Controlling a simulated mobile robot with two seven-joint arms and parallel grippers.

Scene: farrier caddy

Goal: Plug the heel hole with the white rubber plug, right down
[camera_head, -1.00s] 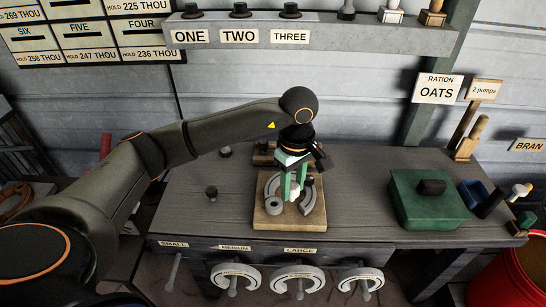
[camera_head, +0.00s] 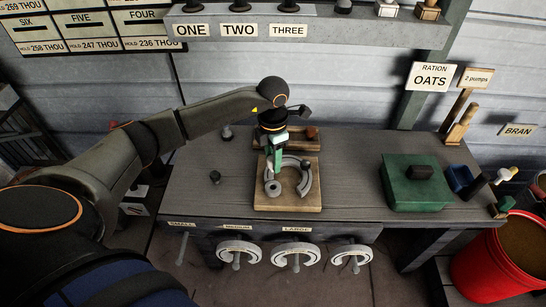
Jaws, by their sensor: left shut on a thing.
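A grey horseshoe (camera_head: 304,180) lies on a square wooden board (camera_head: 295,203) on the workbench. A round grey piece with a dark hole (camera_head: 272,188) is at its front left end. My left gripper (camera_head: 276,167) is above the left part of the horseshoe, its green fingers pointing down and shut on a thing. The white rubber plug was at these fingertips earlier; now the fingers all but hide it. I cannot make out a gap between it and the shoe. My right gripper is out of view.
A green box (camera_head: 415,187) stands at the right of the bench, beside a blue holder (camera_head: 460,180). A red bucket (camera_head: 490,270) stands front right.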

